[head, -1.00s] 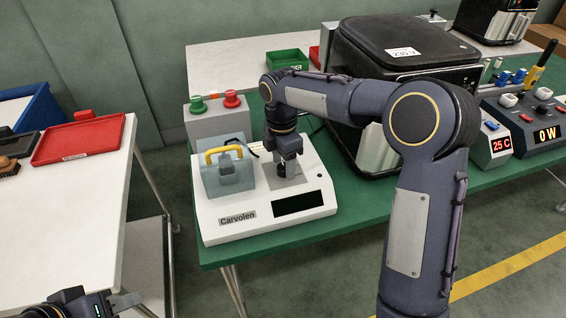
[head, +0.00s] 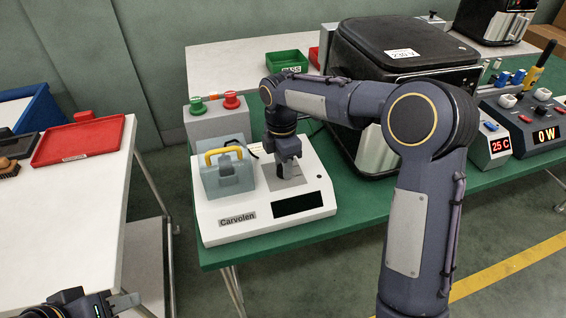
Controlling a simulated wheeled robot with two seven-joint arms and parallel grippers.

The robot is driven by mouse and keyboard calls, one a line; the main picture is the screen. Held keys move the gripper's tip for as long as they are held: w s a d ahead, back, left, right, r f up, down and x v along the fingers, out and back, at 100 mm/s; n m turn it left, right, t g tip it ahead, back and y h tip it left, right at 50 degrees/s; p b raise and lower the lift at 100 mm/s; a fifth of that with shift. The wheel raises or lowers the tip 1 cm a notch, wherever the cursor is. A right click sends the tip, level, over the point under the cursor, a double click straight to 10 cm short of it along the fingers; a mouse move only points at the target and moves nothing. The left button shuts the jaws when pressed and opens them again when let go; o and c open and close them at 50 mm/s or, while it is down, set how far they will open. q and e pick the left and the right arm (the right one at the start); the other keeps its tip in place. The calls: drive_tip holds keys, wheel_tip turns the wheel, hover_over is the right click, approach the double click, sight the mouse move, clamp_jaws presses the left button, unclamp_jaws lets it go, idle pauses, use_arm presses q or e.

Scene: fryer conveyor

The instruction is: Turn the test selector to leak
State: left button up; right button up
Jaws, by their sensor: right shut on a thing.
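The white Carvolen tester (head: 267,214) stands on the green bench. A grey plate (head: 285,182) is on its top, right of a clear box with a yellow handle (head: 224,152). My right gripper (head: 287,171) points down over this plate and is shut on the selector knob. The knob and its markings are hidden by the gripper, so I cannot read its setting. The tester's dark display (head: 299,204) shows no readable text. My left gripper (head: 126,302) is at the lower left edge, away from the tester; its jaw opening is unclear.
Green and red buttons (head: 215,103) sit on a grey box behind the tester. A large black fryer (head: 400,65) stands to the right, close to my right arm. A red tray (head: 78,141) lies on the left white table. A green bin (head: 287,62) is at the back.

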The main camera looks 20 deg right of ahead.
drive_tip(key=shift+r+m+p, duration=0.1)
drive_tip(key=shift+m+p, duration=0.35)
drive_tip(key=shift+m, duration=0.55)
drive_tip(key=m+p, duration=0.1)
drive_tip(key=m, duration=0.1)
drive_tip(key=shift+m, duration=0.4)
drive_tip(key=m+p, duration=0.1)
drive_tip(key=m, duration=0.5)
drive_tip(key=shift+y, duration=0.3)
drive_tip(key=m, duration=0.6)
drive_tip(key=shift+m+p, duration=0.3)
drive_tip(key=m, duration=0.5)
drive_tip(key=shift+d+m+t, duration=0.1)
drive_tip(key=shift+m+t, duration=0.3)
drive_tip(key=shift+m, duration=0.3)
drive_tip(key=o, duration=1)
drive_tip(key=shift+c, duration=0.2)
